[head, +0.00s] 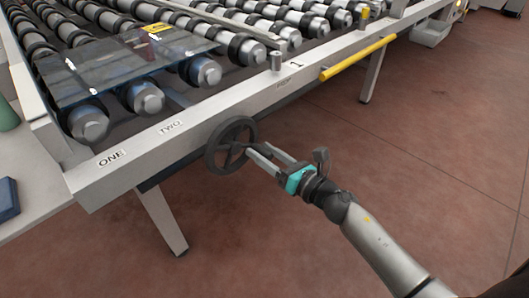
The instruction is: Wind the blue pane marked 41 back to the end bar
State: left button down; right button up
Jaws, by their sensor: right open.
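A see-through blue pane (108,72) lies flat across the rollers at the upper left. It carries a yellow label (157,28) near its far edge; the number is too small to read. A dark handwheel (212,153) stands at the front rail, between the word TWO and a yellow bar. My right gripper (253,150) is open at the wheel, its two fingers reaching to the hub or crank knob; I cannot tell whether they touch it. I cannot tell for sure which part is the end bar. My left gripper is not in view.
The pale front rail (145,146) bears the words ONE and TWO. A yellow bar (357,58) sticks out along its right part. A blue block (8,198) and a green object (7,114) are at the left edge. The red floor (430,140) is clear at right.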

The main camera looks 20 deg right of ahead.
jog(key=shift+c, duration=0.4)
grip_shut()
dwell(1.0)
